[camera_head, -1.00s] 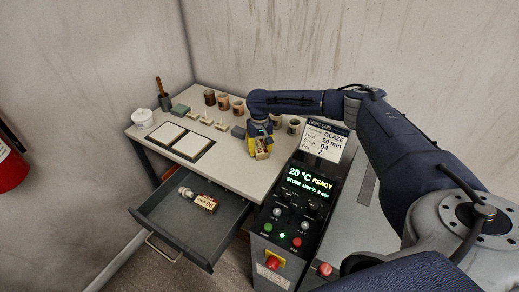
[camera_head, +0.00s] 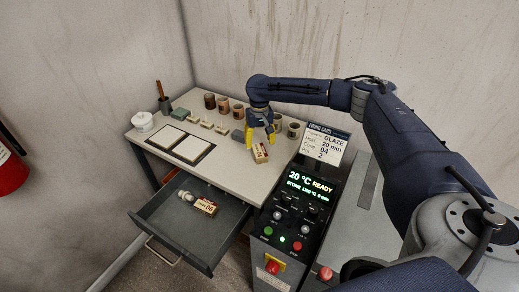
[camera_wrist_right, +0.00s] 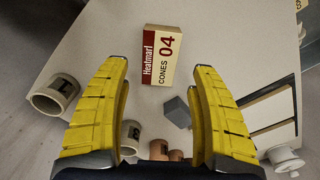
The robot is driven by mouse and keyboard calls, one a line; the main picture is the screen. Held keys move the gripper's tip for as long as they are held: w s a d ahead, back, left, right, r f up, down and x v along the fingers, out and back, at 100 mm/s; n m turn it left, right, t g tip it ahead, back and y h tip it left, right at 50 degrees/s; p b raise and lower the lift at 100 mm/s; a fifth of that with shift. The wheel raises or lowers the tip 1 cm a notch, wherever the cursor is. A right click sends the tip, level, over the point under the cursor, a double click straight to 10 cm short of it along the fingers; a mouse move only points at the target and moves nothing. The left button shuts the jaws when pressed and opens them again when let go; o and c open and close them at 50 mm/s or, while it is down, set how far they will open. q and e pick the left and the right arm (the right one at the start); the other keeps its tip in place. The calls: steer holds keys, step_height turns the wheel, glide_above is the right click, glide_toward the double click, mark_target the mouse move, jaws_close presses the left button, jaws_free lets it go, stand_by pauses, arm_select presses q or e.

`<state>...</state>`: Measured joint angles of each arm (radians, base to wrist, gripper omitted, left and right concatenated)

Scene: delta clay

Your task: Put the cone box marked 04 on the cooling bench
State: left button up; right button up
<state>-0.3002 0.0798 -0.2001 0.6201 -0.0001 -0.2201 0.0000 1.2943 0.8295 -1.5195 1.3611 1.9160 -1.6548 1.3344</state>
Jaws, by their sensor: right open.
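The cone box marked 04 (camera_head: 260,153) lies on the bench top (camera_head: 236,176) near its front right edge. In the right wrist view the box (camera_wrist_right: 162,56) shows a dark red band and the print "CONES 04". My right gripper (camera_head: 260,142) has yellow fingers and is open just above and behind the box, apart from it. In the right wrist view the open fingers (camera_wrist_right: 162,65) have nothing between them, and the box lies beyond their tips. My left gripper is not in view.
An open drawer (camera_head: 168,246) below the bench holds another box (camera_head: 205,206) and a pale object. Several cups (camera_head: 223,103) stand along the back. White tiles (camera_head: 190,148) lie at left.

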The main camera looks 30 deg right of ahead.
mark_target(259, 150)
steer(key=shift+r, duration=2.8)
